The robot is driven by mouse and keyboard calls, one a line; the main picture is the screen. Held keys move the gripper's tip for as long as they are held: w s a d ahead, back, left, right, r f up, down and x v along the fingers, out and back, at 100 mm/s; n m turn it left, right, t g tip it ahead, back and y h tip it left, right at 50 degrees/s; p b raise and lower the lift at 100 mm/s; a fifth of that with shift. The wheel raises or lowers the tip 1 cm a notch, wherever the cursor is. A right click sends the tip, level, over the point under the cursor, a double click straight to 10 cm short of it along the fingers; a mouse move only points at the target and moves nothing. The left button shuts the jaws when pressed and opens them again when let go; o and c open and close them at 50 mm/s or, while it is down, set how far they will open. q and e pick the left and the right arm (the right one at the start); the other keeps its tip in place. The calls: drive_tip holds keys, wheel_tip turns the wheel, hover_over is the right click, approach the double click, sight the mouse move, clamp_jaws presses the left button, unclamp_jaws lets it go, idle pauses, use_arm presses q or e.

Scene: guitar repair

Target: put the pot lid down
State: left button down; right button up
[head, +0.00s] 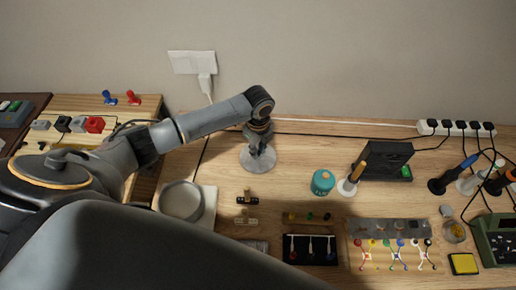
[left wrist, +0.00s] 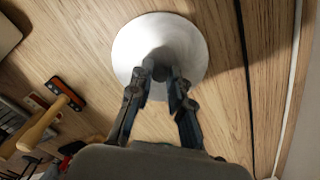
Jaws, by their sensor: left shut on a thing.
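The pot lid, a round pale grey disc, shows in the head view (head: 258,160) near the back of the workbench and in the left wrist view (left wrist: 190,45). My left gripper (head: 258,140) is above its centre. In the left wrist view the fingers (left wrist: 160,78) are closed on the lid's knob, which they partly hide. The lid looks roughly level over bare wood; I cannot tell whether it touches the bench. A round grey pot (head: 181,200) stands on a pale plate to the lid's lower left. My right gripper is not in view.
A teal jar (head: 322,181) and a wooden-handled tool in a white stand (head: 347,187) are right of the lid. A black box (head: 383,160) stands beyond them. Small connectors (head: 247,197) lie in front. Bare wood surrounds the lid.

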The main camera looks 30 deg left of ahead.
use_arm(q)
drive_tip(key=shift+f, duration=0.2)
drive_tip(key=c, duration=1.2)
unclamp_jaws()
wheel_tip(320, 180, up, 12)
drive_tip(key=shift+r+b, duration=0.2)
drive_tip(key=shift+b, duration=0.25)
